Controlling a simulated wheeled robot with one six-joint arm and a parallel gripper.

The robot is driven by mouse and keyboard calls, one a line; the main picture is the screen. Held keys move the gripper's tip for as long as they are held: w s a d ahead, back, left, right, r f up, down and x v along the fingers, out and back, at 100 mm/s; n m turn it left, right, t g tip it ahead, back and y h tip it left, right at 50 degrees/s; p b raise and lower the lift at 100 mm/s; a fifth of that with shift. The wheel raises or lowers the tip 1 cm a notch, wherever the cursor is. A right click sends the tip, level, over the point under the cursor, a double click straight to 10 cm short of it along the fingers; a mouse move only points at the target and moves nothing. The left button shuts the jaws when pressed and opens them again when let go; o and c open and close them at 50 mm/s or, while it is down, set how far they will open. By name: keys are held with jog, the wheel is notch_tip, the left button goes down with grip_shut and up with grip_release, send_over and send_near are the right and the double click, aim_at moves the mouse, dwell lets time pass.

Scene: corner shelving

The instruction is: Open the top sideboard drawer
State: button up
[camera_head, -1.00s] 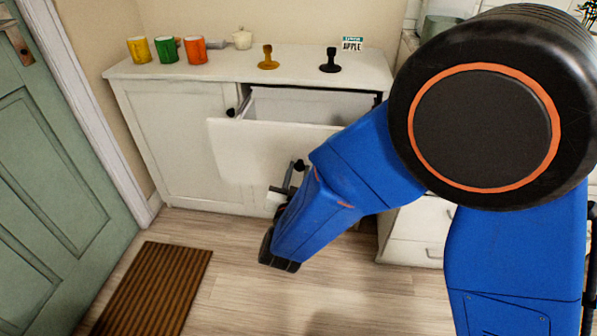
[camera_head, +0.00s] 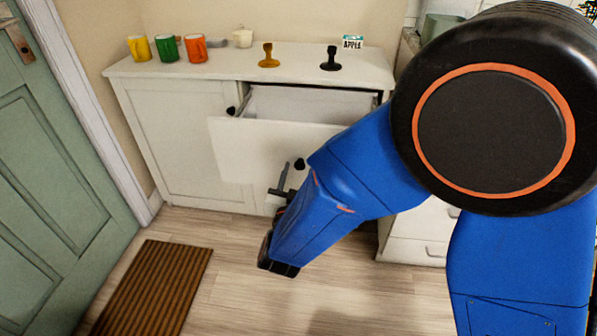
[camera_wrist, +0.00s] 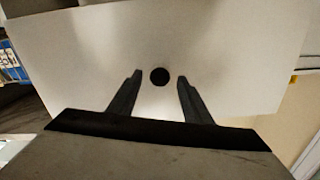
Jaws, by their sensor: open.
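The top sideboard drawer (camera_head: 245,148) is pulled out from the white sideboard (camera_head: 185,140), and its inside shows behind the front panel. Its round black knob (camera_head: 299,164) also shows in the wrist view (camera_wrist: 160,77). My gripper (camera_head: 291,178) is open in front of the drawer front. In the wrist view my gripper (camera_wrist: 159,78) has one finger on each side of the knob, with a gap to it on both sides. I cannot tell how far the fingertips are from the panel. My arm hides the drawer's lower right part.
Yellow (camera_head: 139,47), green (camera_head: 167,48) and orange (camera_head: 195,48) mugs stand on the sideboard top with a white pot (camera_head: 243,38), two stamp-like objects (camera_head: 268,56) and an APPLE box (camera_head: 353,42). A green door (camera_head: 55,190) and striped mat (camera_head: 155,285) are at left.

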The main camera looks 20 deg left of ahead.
jog(key=v, duration=1.6)
jog(key=w+d+r+g+y, duration=0.1)
jog(key=w+d+r+g, duration=0.1)
jog(key=w, duration=0.4)
jog(key=w+d+r+g+y, duration=0.1)
jog(key=w+d+r+g, duration=0.1)
jog(key=w, duration=0.4)
jog(key=w+d+r+g, duration=0.2)
jog(key=d, duration=0.4)
jog(key=w+d+r+g, duration=0.1)
jog(key=w+d+r, duration=0.15)
jog(key=d, duration=0.35)
jog(key=s+d+g+h, duration=0.2)
jog(key=s+d, duration=0.4)
jog(key=d, duration=0.5)
jog(key=s+d+g+h, duration=0.1)
jog(key=s+d+h, duration=0.1)
jog(key=s+d, duration=0.5)
jog(key=s+d+g+h, duration=0.2)
jog(key=s+d, duration=0.5)
jog(key=d, duration=0.8)
jog(key=shift+g, duration=0.3)
jog(key=shift+c, duration=0.3)
